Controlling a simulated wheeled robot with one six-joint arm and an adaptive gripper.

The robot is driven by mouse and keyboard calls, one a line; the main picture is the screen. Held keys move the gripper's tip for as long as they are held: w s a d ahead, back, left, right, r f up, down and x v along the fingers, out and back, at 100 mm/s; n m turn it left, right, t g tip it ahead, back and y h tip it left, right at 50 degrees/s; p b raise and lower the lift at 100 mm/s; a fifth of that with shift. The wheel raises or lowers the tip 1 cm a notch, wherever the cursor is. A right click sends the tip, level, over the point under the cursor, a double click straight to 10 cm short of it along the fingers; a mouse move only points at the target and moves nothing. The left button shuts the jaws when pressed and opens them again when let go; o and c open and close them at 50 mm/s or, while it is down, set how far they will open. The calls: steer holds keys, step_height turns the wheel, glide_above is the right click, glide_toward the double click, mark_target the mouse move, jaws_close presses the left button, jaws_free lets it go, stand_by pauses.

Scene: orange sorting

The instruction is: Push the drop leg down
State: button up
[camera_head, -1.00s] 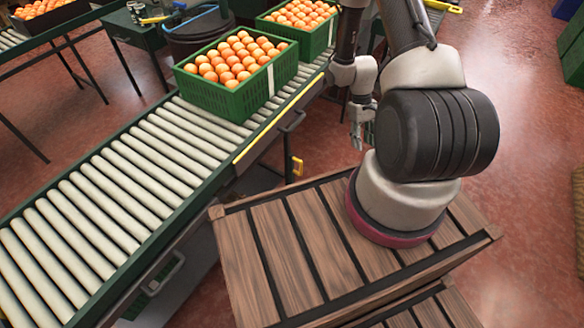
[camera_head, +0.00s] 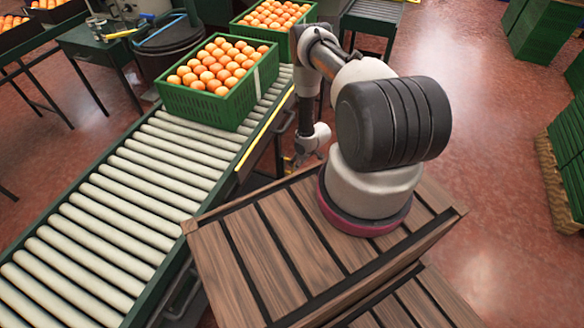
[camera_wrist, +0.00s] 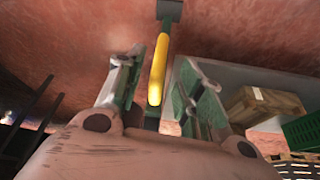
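A yellow bar (camera_wrist: 158,68) with a dark block at its top end shows in the wrist view; it looks like the handle of the drop leg. My gripper (camera_wrist: 158,88) is open, with one finger on each side of the bar. I cannot tell whether either finger touches it. In the head view, a small bit of yellow (camera_head: 288,163) shows beside the conveyor's right side, close to my gripper (camera_head: 299,160). The rest of the leg and my fingertips are mostly hidden there by the wooden platform and the arm.
The roller conveyor (camera_head: 128,192) runs along the left, with a green crate (camera_head: 205,105) of oranges on it. My arm stands on a slatted wooden platform (camera_head: 262,262). Green crates (camera_head: 545,35) stand at the far right. Open red floor (camera_head: 480,110) lies to the right.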

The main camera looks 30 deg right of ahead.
mark_target(293, 167)
steer(key=x, duration=0.6)
jaws_close()
